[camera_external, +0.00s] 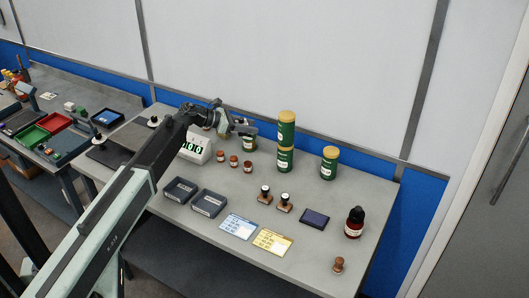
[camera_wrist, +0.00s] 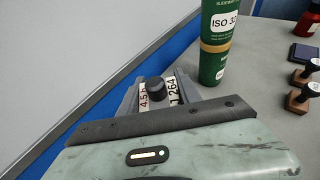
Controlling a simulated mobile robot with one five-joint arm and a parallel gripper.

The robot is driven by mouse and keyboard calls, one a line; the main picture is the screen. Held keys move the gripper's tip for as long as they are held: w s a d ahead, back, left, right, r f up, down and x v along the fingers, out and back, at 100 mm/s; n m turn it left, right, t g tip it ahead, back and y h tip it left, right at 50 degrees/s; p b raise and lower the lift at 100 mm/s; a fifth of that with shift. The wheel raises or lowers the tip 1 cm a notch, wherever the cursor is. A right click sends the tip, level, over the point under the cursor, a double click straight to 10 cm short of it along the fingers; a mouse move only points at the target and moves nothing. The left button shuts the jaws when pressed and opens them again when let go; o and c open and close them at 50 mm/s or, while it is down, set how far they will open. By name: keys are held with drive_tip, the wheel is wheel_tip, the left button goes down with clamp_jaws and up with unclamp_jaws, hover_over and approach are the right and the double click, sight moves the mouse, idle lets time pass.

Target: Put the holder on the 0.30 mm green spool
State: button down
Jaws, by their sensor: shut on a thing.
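Green cylinders with yellow tops stand at the back of the bench: a stack of two, with an upper one (camera_external: 286,130) and a lower one (camera_external: 285,160), and a single one (camera_external: 329,165) to the right. The stack also shows in the wrist view, its upper cylinder (camera_wrist: 218,28) labelled "ISO 30", cut off by the frame edge. No 0.30 mm mark is readable.
Small brown jars (camera_external: 233,161) and a white green-digit display (camera_external: 195,149) stand left. Two dark boxes (camera_external: 209,203), cards (camera_external: 272,242), stamps (camera_external: 285,203), a dark pad (camera_external: 314,218) and a red bottle (camera_external: 354,222) lie forward. The wall is close behind.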

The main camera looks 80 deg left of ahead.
drive_tip(key=w+a, duration=0.3)
drive_tip(key=shift+w+a+f, duration=0.2)
drive_tip(key=shift+a+f, duration=0.05)
wheel_tip(320, 180, down, 4)
drive_tip(key=b, duration=0.4)
drive_tip(key=shift+w+a, duration=0.15)
drive_tip(key=shift+r, duration=0.25)
drive_tip(key=shift+f, duration=0.15)
drive_tip(key=c, duration=0.8)
unclamp_jaws()
drive_tip(key=shift+c, duration=0.2)
